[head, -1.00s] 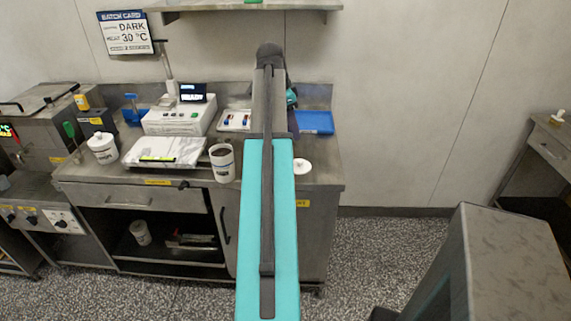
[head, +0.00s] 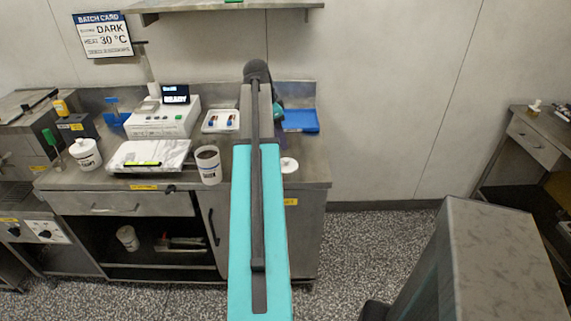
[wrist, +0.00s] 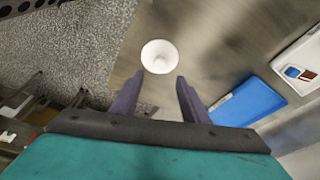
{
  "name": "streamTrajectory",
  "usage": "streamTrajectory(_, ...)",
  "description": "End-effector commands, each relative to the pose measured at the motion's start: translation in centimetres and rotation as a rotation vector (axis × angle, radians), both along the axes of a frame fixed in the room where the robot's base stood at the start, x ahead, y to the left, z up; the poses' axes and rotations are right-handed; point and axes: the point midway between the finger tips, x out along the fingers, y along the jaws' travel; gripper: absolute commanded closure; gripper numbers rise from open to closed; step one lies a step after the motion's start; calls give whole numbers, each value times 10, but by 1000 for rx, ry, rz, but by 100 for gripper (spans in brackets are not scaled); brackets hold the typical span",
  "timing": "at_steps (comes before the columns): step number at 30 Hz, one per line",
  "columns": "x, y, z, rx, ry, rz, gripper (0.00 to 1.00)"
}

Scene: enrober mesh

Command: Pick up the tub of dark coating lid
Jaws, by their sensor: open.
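The white round lid (head: 290,165) lies on the steel bench top near its right front, just right of my arm in the head view. In the wrist view the lid (wrist: 159,56) is a white disc with a raised centre, beyond the fingertips and apart from them. The tub of dark coating (head: 208,167) stands uncovered on the bench, left of my arm, with dark content showing. My gripper (wrist: 155,92) is open and empty above the bench; in the head view my arm mostly hides it.
A blue tray (head: 301,121) and a white tray with small coloured items (head: 220,121) lie at the back of the bench. A scale (head: 148,155) and a lidded white tub (head: 86,154) stand to the left. A shelf (head: 225,5) hangs above.

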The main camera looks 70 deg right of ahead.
Motion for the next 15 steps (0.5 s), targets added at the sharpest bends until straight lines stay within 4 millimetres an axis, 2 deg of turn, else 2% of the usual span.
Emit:
streamTrajectory(9, -6, -5, -31, 0, 0, 0, 59)
streamTrajectory(15, -7, -6, -36, 0, 0, 0, 59)
